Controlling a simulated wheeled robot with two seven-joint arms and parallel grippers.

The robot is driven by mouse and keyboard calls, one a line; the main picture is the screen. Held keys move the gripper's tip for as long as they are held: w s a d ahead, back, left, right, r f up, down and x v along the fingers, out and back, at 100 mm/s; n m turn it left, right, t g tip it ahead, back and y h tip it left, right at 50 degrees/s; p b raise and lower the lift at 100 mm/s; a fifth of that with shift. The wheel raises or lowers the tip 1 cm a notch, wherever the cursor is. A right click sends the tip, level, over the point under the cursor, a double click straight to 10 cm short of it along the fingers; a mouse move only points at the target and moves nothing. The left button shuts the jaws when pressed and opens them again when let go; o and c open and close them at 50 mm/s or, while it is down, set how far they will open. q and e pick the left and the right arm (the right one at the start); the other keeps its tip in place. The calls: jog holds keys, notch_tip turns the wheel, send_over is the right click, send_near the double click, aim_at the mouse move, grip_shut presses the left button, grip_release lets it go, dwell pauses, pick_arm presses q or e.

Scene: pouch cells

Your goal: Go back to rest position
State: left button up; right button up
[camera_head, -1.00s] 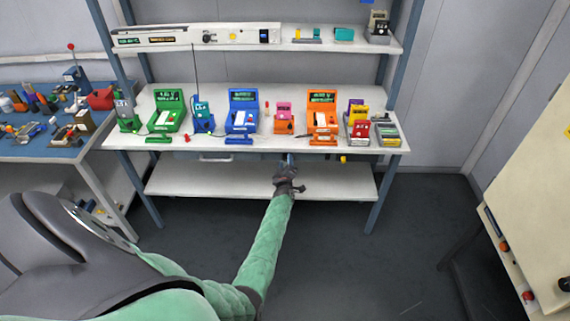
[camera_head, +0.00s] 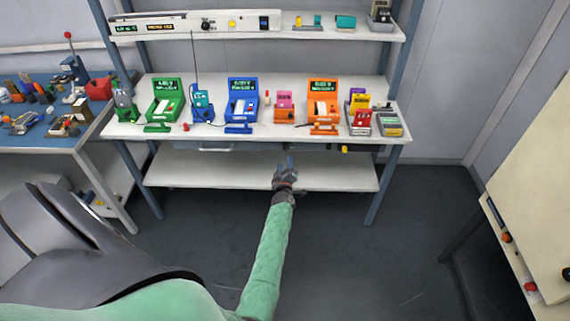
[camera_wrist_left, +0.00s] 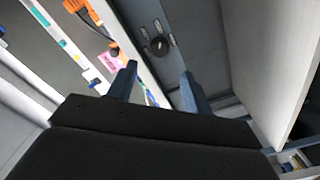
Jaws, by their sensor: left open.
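My left gripper (camera_head: 287,164) shows in the head view at the end of my green-sleeved arm. It is in front of the shelf rack, below the front edge of the main shelf (camera_head: 360,140) and over the lower shelf in the picture. In the left wrist view its two blue fingers (camera_wrist_left: 160,82) stand apart with nothing between them. My right gripper is not in view.
Green (camera_head: 163,104), blue (camera_head: 241,105) and orange (camera_head: 322,106) testers stand on the main shelf with several small devices. The lower shelf (camera_head: 220,176) looks bare. A cluttered blue bench (camera_head: 50,140) is at left, a cream cabinet (camera_head: 530,190) at right. Dark floor is clear.

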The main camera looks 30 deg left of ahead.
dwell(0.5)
